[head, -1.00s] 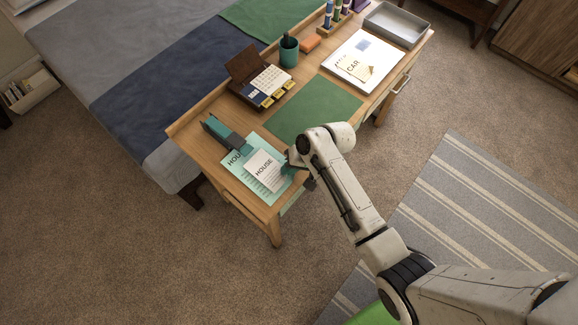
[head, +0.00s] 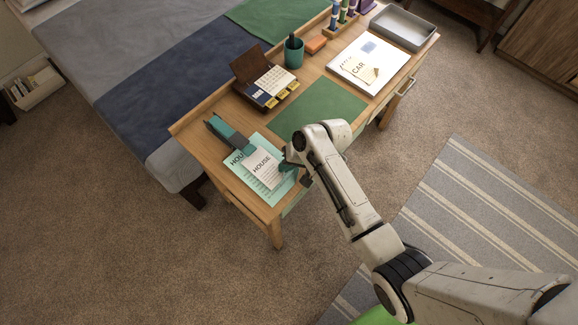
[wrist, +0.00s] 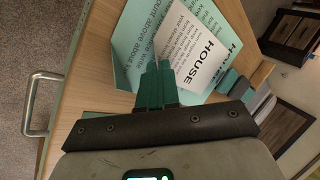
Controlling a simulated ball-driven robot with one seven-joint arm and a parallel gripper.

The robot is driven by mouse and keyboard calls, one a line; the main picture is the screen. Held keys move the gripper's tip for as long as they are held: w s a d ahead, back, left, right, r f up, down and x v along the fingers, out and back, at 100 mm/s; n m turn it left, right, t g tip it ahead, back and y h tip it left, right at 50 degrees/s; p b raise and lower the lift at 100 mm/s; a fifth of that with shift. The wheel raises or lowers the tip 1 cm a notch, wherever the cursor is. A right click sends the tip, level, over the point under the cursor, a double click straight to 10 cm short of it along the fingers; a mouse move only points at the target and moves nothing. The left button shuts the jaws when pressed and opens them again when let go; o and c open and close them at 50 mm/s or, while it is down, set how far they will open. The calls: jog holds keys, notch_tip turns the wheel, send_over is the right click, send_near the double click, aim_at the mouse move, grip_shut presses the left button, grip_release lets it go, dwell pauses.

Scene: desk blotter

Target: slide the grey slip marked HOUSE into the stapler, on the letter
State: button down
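The pale grey slip marked HOUSE (head: 262,166) lies flat over the mint-green letter (head: 271,196), covering part of its text. In the wrist view the slip (wrist: 195,52) reaches out from between my teal fingers, with the letter (wrist: 136,35) beneath and around it. My gripper (head: 286,166) is shut on the slip's near edge, and its fingers (wrist: 161,78) are close together. The teal and dark stapler (head: 229,133) stands at the letter's far left edge, close to the slip's far end. Whether the slip's edge is inside the stapler's mouth cannot be told.
A green blotter (head: 322,107) lies right of the letter. A bed (head: 130,95) adjoins the desk's far side.

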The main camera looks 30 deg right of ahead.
aim_at(274, 160)
jog(key=shift+w+a+f+b, duration=0.1)
jog(key=shift+w+a+b, duration=0.2)
jog(key=shift+w, duration=0.4)
jog(key=shift+w+a+f+b, duration=0.15)
jog(key=shift+w+b, duration=0.25)
jog(key=shift+w, duration=0.3)
jog(key=shift+w+a+f+b, duration=0.1)
jog(key=shift+w+a+b, duration=0.2)
jog(key=shift+w, duration=0.4)
jog(key=shift+d, duration=0.1)
jog(key=c, duration=1.8)
grip_release()
jog(key=o, duration=0.5)
jog(key=shift+s, duration=0.1)
jog(key=shift+d+r, duration=0.2)
jog(key=v, duration=1)
jog(key=shift+r, duration=0.25)
jog(key=shift+a, duration=0.1)
